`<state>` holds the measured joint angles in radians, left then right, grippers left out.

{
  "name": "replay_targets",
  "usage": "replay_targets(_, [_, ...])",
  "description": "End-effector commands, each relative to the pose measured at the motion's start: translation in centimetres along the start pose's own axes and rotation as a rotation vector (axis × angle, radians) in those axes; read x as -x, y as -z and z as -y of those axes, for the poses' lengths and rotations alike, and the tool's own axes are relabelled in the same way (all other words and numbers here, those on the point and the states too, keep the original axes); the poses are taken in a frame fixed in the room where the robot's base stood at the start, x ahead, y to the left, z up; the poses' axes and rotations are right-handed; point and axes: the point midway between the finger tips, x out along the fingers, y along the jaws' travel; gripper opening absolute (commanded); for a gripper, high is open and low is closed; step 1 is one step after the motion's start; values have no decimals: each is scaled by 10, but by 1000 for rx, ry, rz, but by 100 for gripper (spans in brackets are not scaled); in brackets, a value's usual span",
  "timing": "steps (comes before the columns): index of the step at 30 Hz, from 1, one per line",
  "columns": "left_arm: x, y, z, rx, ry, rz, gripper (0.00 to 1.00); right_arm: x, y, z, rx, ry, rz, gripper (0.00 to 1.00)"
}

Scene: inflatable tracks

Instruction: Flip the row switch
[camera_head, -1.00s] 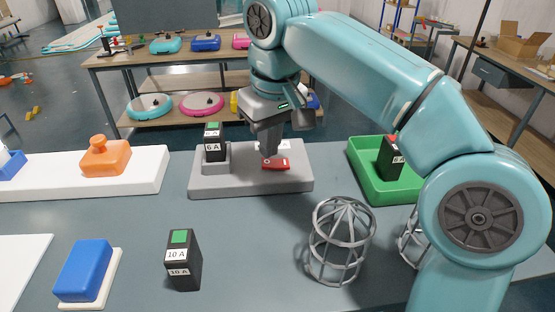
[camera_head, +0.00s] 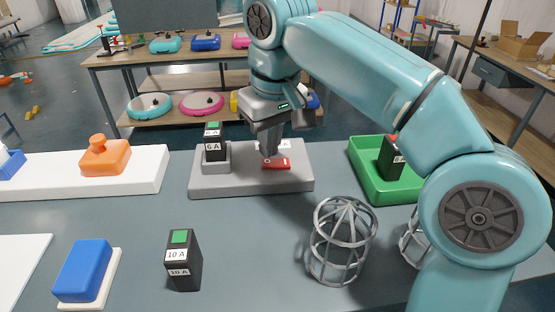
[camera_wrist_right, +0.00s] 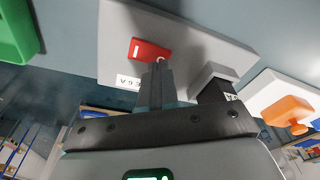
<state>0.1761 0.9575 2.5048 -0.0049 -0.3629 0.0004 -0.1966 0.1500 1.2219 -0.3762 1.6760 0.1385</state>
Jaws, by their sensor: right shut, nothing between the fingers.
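The row switch is a red rocker (camera_head: 278,163) on a grey base block (camera_head: 250,182) in the middle of the table. In the head view a white "O" mark shows at its left end. My right gripper (camera_head: 268,150) is shut and empty, pointing down at the left end of the switch. In the right wrist view the red rocker (camera_wrist_right: 150,50) lies just beyond the shut fingertips (camera_wrist_right: 158,66), which overlap its edge; I cannot tell whether they touch. A black "6 A" fuse block (camera_head: 214,145) stands in a grey holder left of the switch. My left gripper is not in view.
A black "10 A" block (camera_head: 183,262) stands in front. A green tray (camera_head: 375,188) with a dark block is at right. Wire cages (camera_head: 341,240) stand front right. A blue block (camera_head: 84,270) and an orange knob piece (camera_head: 105,158) are at left.

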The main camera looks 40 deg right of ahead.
Motion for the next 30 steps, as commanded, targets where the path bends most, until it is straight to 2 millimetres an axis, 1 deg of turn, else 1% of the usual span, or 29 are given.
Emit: replay_targets(30, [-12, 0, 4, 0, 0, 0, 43, -16, -2, 0, 0, 0, 1, 0])
